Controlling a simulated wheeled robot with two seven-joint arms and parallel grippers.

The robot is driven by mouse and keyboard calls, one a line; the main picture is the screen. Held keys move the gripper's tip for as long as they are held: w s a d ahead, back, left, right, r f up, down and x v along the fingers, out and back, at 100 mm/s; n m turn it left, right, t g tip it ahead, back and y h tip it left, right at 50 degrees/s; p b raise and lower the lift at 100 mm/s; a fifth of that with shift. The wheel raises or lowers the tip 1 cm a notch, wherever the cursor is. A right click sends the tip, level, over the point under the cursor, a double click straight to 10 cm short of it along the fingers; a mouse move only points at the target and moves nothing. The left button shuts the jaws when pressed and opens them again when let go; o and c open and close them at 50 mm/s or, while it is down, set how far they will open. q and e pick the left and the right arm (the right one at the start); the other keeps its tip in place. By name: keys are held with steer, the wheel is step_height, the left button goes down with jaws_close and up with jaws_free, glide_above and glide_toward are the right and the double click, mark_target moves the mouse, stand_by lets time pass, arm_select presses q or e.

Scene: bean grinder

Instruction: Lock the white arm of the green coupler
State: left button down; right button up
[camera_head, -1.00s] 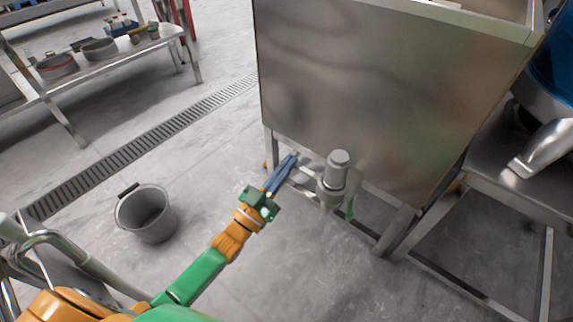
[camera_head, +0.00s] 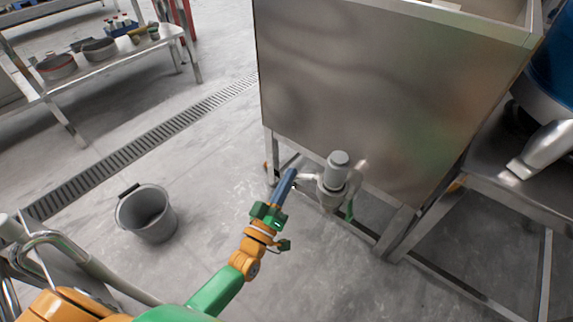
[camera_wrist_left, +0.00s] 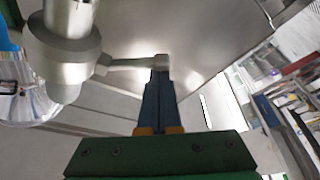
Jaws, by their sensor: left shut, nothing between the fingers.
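A grey metal fitting with a round cap (camera_head: 336,172) hangs by the lower front of the steel cabinet. A narrow green piece (camera_head: 349,208) shows below it, perhaps part of the green coupler. In the left wrist view the fitting (camera_wrist_left: 62,45) is at the upper left, with a pale horizontal arm (camera_wrist_left: 128,64) reaching right from it. My left gripper (camera_head: 291,172) is shut and empty, its blue fingers left of the fitting. In the wrist view the fingertips (camera_wrist_left: 161,76) overlap the arm's end; I cannot tell whether they touch. The right gripper is not in view.
The steel cabinet (camera_head: 370,90) stands behind the fitting, with its frame legs below. A grey bucket (camera_head: 147,212) is on the floor at left. A metal bench (camera_head: 480,185) is at right. A shelf (camera_head: 110,62) with bowls stands back left. Floor around the bucket is clear.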

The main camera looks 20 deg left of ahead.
arm_select(q)
steer(key=n, duration=0.1)
steer(key=d+f+n+y, duration=0.1)
steer(key=n, duration=0.1)
steer(key=n+g+y+p, duration=0.1)
steer(key=n, duration=0.1)
steer(key=shift+s+d+f, duration=0.25)
steer(key=shift+f, duration=0.15)
steer(key=shift+s+d+f+n+g+y+p, duration=0.1)
steer(key=shift+d+f+n+g+p, duration=0.15)
steer(key=shift+n, duration=0.55)
steer(key=shift+s+d+f+n+g+y+p, duration=0.1)
steer(key=shift+d+f+n+g, duration=0.2)
steer(key=shift+n, duration=0.5)
steer(key=shift+s+d+f+n+g+y+p, duration=0.1)
steer(key=shift+d+n+p, duration=0.2)
steer(key=shift+n, duration=0.5)
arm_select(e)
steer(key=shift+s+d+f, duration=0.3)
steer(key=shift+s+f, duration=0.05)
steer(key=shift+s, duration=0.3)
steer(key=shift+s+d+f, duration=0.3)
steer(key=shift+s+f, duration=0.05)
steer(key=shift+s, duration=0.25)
